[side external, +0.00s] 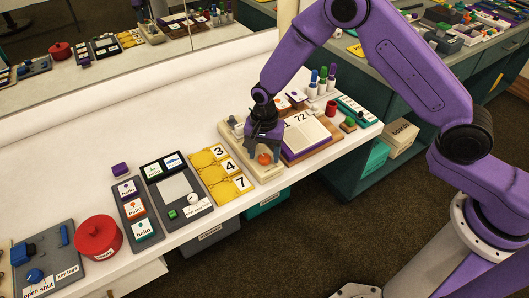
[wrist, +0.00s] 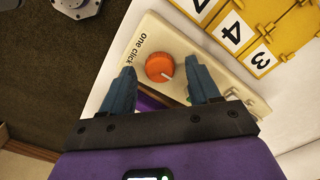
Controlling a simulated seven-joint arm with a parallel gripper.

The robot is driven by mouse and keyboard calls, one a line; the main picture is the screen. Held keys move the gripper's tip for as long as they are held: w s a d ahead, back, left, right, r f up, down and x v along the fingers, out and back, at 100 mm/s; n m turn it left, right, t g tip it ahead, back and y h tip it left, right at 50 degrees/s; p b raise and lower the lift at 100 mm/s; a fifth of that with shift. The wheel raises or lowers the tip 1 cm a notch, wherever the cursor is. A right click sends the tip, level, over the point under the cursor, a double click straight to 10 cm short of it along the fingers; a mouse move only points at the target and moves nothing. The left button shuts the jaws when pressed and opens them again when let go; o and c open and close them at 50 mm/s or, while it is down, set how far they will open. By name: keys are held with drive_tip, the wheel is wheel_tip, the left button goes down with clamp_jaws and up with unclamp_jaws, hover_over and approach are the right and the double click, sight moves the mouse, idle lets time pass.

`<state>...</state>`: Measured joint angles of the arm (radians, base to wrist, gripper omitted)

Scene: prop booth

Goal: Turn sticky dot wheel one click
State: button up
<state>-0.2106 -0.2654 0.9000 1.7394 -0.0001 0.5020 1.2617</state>
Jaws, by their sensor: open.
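The sticky dot wheel appears as an orange round knob (wrist: 160,67) with a white pointer mark, set on a cream board (wrist: 192,38) lettered "one click". In the side external view the orange knob (side external: 264,158) shows low on the cream board (side external: 262,171), under my gripper. My gripper (wrist: 163,88) is open, with one blue finger on each side of the knob in the wrist view. The fingers look apart from the knob; I cannot tell their exact height above the board.
Yellow number panels (side external: 222,168) stand close on the left of the board. A purple-edged calendar pad (side external: 306,135) lies close on the right. A red pot (side external: 98,238) and grey boards (side external: 46,262) are further left. The white table's back strip is clear.

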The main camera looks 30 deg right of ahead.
drive_tip(key=shift+f, duration=0.25)
drive_tip(key=c, duration=1)
drive_tip(key=shift+c, duration=0.2)
drive_tip(key=n, duration=0.4)
drive_tip(key=shift+n, duration=0.4)
drive_tip(key=n, duration=0.4)
drive_tip(key=shift+n, duration=0.3)
drive_tip(key=n, duration=0.4)
drive_tip(key=shift+n, duration=2.1)
